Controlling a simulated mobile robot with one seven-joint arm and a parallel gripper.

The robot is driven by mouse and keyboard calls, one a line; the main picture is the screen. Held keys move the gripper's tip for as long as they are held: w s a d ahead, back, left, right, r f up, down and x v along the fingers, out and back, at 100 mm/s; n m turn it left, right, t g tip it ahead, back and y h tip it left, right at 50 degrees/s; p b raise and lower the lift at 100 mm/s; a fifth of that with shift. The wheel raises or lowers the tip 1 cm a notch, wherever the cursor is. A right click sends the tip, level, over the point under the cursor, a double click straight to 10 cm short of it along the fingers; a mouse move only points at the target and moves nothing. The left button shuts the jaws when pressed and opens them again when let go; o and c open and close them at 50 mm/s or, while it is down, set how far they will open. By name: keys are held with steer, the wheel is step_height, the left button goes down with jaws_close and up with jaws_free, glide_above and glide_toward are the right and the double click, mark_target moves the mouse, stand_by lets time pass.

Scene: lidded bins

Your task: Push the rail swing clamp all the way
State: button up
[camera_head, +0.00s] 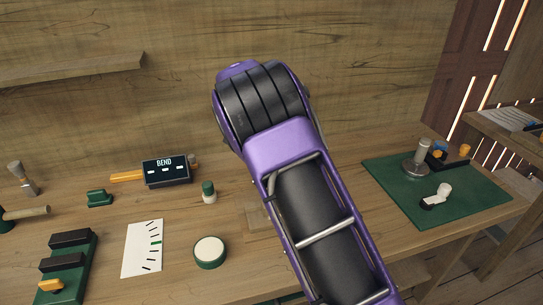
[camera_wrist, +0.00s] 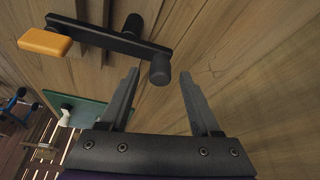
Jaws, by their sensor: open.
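A black bar (camera_wrist: 100,37) with an orange block (camera_wrist: 45,41) at its left end shows in the wrist view; it looks like the rail swing clamp. A dark round knob (camera_wrist: 160,70) sits at its right end, and a second dark post (camera_wrist: 132,25) rises beside the bar. My gripper (camera_wrist: 160,76) is open, with its fingers either side of the knob in the picture. I see nothing between the fingers that they grip, and I cannot tell whether they touch the knob. In the head view my arm hides the gripper, and I cannot make out the clamp there.
A green mat (camera_head: 392,181) with a metal post (camera_head: 418,160) and a white-and-black piece (camera_head: 437,197) lies at right. A BEND display box (camera_head: 166,171), a white sheet (camera_head: 141,249), a round tin (camera_head: 210,252) and a green-capped bottle (camera_head: 209,192) stand left of my arm.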

steer(key=p+v, duration=0.1)
steer(key=v, duration=1.5)
steer(key=shift+p, duration=0.3)
